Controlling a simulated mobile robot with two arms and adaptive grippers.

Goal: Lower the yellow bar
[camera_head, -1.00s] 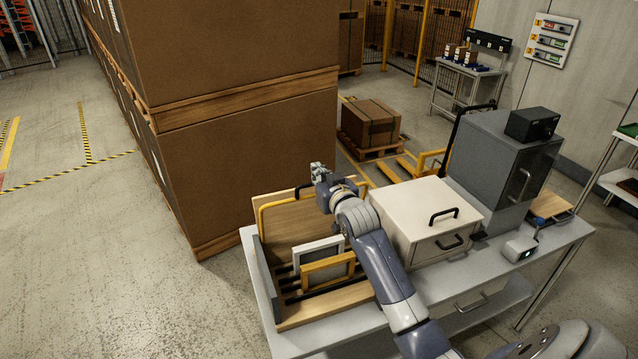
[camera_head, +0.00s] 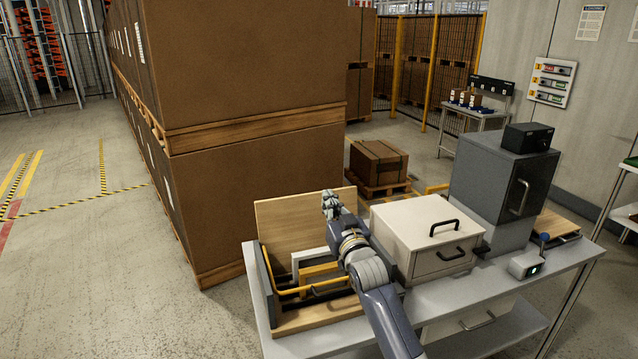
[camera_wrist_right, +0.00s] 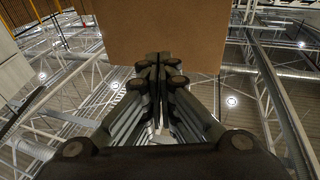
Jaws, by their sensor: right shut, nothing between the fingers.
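The yellow bar (camera_head: 290,291) belongs to a wooden rack (camera_head: 318,319) on the left end of the grey table. It is down, running low across the front of the framed panels, with a black grip (camera_head: 328,288) on it. The arm hides its right end. My right gripper (camera_head: 331,203) is above the rack, in front of its wooden back panel, apart from the bar and pointing upward. In the right wrist view its fingers (camera_wrist_right: 158,62) are shut together with nothing between them. My left gripper is not in view.
A cream box with black handles (camera_head: 428,238) stands just right of my arm. A grey cabinet (camera_head: 503,190) stands behind it, with a small device (camera_head: 526,265) at the table's right. Large stacked cartons (camera_head: 255,190) rise close behind the rack.

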